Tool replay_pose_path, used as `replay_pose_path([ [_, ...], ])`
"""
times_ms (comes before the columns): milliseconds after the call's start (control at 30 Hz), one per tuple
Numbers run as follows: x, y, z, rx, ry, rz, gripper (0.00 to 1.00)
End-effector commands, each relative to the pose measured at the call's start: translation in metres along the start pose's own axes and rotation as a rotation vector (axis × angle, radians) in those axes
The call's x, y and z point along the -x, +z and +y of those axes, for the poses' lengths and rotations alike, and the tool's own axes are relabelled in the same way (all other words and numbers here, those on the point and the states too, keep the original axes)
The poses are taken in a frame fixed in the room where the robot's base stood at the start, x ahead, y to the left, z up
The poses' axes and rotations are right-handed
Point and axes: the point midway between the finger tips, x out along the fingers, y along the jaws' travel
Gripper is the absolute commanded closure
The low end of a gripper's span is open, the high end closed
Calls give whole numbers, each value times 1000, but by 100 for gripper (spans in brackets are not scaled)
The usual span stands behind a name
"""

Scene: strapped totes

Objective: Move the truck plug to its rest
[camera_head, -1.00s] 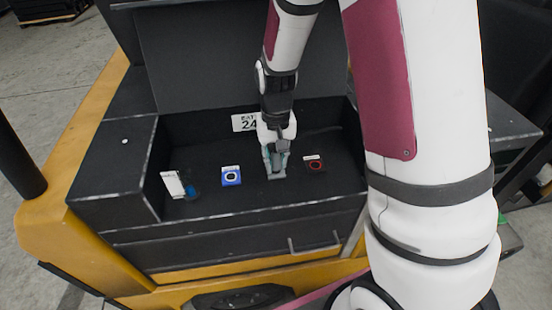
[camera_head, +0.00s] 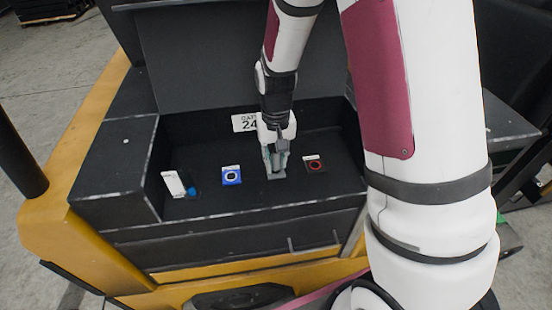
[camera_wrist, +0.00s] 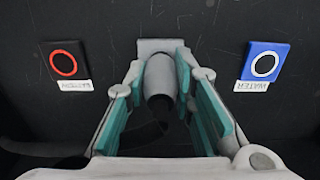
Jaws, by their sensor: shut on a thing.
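My gripper (camera_head: 276,163) points down into the black bay at the back of the truck. In the wrist view its teal-padded fingers (camera_wrist: 161,80) are shut on a grey, rounded plug (camera_wrist: 160,85), one finger on each side. The plug stands at a small pale grey plate (camera_wrist: 158,46), which also shows under the fingertips in the head view (camera_head: 277,177). I cannot tell whether the plug is seated in the plate or just above it. In the head view the fingers mostly hide the plug.
A blue-framed port (camera_head: 231,176), labelled WATER, is left of my gripper in the head view. A red-ringed port (camera_head: 315,165) is to the right. A white tag (camera_head: 173,184) and a blue part (camera_head: 191,190) are at far left. The bay walls (camera_head: 240,214) surround them.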

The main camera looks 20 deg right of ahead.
Motion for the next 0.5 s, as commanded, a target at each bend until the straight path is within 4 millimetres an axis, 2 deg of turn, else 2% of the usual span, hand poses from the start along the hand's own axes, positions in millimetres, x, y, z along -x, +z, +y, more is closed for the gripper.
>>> replay_pose_path([
  [500,-5,0,0,0,0,-1,100],
])
